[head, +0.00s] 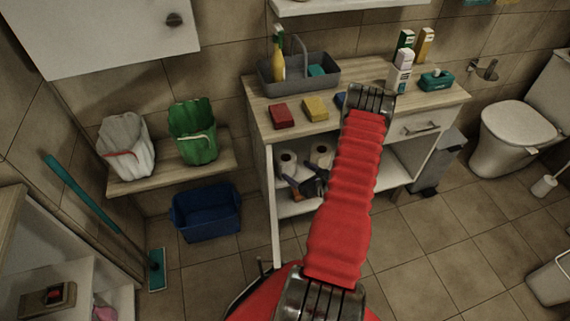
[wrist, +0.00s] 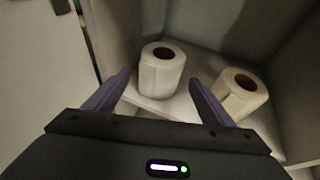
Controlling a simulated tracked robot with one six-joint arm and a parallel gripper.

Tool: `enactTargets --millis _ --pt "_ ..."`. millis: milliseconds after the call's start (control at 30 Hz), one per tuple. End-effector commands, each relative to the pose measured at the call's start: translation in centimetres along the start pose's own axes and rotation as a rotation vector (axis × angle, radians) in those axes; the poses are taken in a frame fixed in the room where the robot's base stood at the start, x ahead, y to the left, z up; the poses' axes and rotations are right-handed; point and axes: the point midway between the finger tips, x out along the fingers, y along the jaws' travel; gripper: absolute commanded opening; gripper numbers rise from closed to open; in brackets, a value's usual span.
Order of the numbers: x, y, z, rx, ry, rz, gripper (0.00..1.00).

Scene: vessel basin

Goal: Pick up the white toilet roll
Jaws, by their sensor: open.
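Two toilet rolls stand upright on the shelf inside the open cabinet. In the wrist view the white roll (wrist: 161,68) is ahead, between my fingers' lines, and a slightly creamier roll (wrist: 240,92) stands to its right, beyond my right finger. In the head view the left roll (head: 287,162) and the right roll (head: 321,155) show partly, behind my arm and gripper. My gripper (head: 308,186) is open and empty at the cabinet front. It also shows in the wrist view (wrist: 158,98), its purple fingers spread short of the white roll.
The cabinet's left side panel (head: 270,205) stands close to my gripper. Its wooden top (head: 350,128) carries a grey caddy (head: 300,78), sponges and bottles. A blue bin (head: 206,211) is on the floor at left. The tiled floor in front is clear.

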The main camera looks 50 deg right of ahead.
Motion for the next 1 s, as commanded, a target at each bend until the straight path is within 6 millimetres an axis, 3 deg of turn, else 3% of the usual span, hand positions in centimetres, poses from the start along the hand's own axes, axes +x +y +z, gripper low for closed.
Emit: enactTargets --millis 267,700,1000 --pt "1.5 0.0 0.0 -0.001 -0.001 0.001 0.76" --pt "7.9 -0.1 0.0 0.000 0.000 0.000 0.76" --pt "8.6 -0.1 0.0 0.001 0.000 -0.001 0.76"
